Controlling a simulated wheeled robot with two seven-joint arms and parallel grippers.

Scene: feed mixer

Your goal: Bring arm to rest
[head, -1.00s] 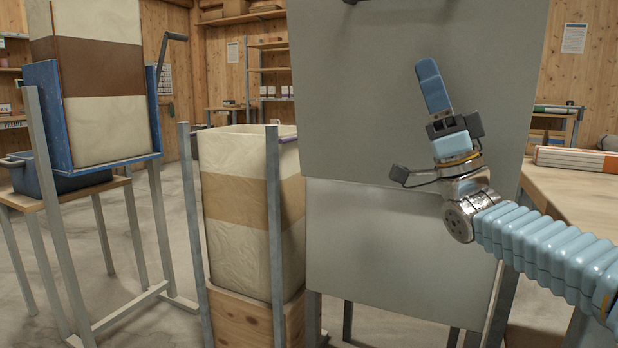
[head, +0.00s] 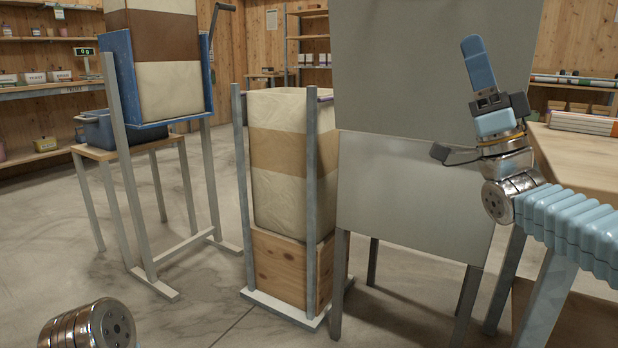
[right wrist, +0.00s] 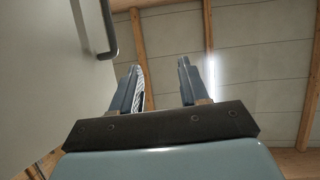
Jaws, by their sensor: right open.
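My right arm (head: 570,222) comes in from the right in the head view, bent upward at the wrist. Its gripper (head: 477,60) points up in front of the large grey panel's right edge. In the right wrist view the two fingers of the gripper (right wrist: 158,85) stand apart with nothing between them, pointing at the ceiling. A rounded metal joint of my left arm (head: 88,327) shows at the bottom left of the head view. The left gripper is out of view.
The grey panel (head: 400,190) stands close left of the right gripper; a dark handle (right wrist: 108,28) shows on it. A wooden table (head: 590,155) is at the right. A layered bin (head: 290,150) and a blue-framed stand (head: 165,75) are further left. Open floor lies at front left.

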